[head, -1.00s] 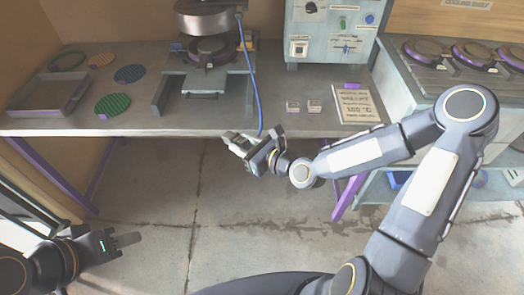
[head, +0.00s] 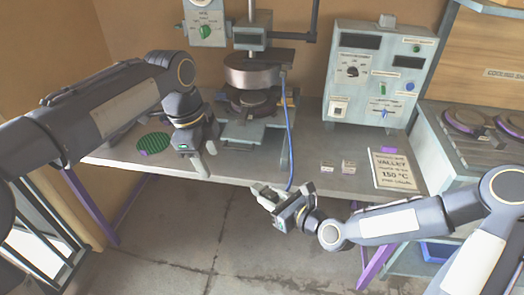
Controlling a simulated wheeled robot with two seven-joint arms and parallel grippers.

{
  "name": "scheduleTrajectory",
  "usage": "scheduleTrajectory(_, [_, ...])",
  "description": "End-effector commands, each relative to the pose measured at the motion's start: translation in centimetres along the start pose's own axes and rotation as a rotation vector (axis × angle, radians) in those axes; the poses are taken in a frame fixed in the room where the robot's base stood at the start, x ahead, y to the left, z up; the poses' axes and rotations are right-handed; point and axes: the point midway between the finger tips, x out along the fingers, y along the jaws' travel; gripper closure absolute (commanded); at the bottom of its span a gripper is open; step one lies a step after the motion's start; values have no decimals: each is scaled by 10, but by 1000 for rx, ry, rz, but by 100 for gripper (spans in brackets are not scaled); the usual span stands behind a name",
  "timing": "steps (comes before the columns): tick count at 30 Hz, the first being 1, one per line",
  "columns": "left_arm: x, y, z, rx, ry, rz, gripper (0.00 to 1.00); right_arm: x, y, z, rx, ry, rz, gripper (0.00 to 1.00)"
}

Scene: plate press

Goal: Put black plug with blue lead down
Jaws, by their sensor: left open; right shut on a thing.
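The blue lead (head: 289,142) hangs from the press (head: 252,85) down past the table's front edge to my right gripper (head: 266,192). My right gripper is shut at the lower end of this lead, just in front of the table edge. The black plug itself is hidden by the fingers or too small to make out. My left gripper (head: 206,160) is open and empty, with its fingers pointing down near the table's front edge, left of the press and right of a green disc (head: 154,144).
The table (head: 318,182) has bare room right of the press. Two small white blocks (head: 338,167) and a sign card (head: 396,170) lie there. A control box (head: 378,75) stands behind them. Round hotplates (head: 468,121) sit at the far right.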

Motion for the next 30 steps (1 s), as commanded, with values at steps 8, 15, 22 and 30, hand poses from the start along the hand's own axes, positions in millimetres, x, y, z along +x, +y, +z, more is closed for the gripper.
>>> scheduleTrajectory(8, [45,-57,-77,534,-74,115,49,0,0,0,0,-1,0,91])
scheduleTrajectory(15, [64,-68,-102,710,-92,158,49,0,0,0,0,-1,0,91])
scheduleTrajectory(22, [90,-65,-99,720,-93,163,49,0,0,0,0,-1,0,91])
scheduleTrajectory(30, [142,-59,-91,718,-93,163,49,0,0,0,0,-1,0,91])
